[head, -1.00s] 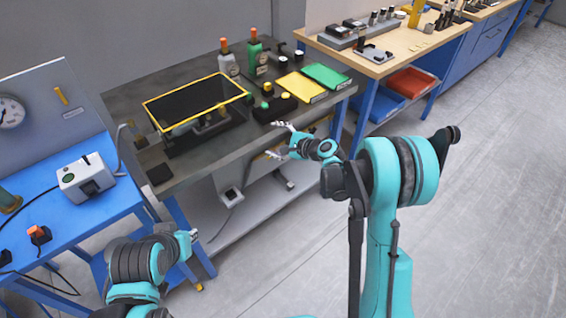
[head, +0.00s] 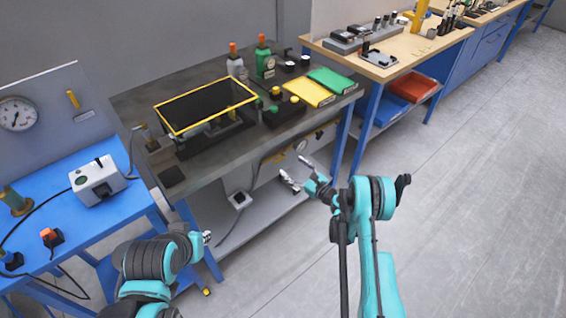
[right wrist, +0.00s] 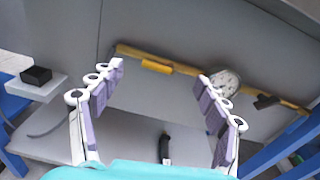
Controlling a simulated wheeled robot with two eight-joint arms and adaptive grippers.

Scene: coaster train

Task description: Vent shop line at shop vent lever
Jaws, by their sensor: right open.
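A yellow pipe (right wrist: 198,77) runs along the grey back panel under the dark bench in the right wrist view. It carries a yellow handle (right wrist: 157,68), a round white gauge (right wrist: 225,84) and a black handle (right wrist: 266,101). I cannot tell which handle is the shop vent lever. The gauge also shows in the head view (head: 301,146). My right gripper (head: 297,172) is open and empty below the bench's front edge, its fingers apart in the right wrist view (right wrist: 160,78). It is in front of the pipe, not visibly touching it. My left gripper (head: 207,237) is low at the left, its jaws unclear.
The dark bench (head: 215,160) overhangs the pipe, with a lower shelf (head: 255,215) beneath. A small box (head: 240,200) juts out at the left; a black object (right wrist: 165,148) is on the shelf. A blue table (head: 110,208) stands left. Floor at right is clear.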

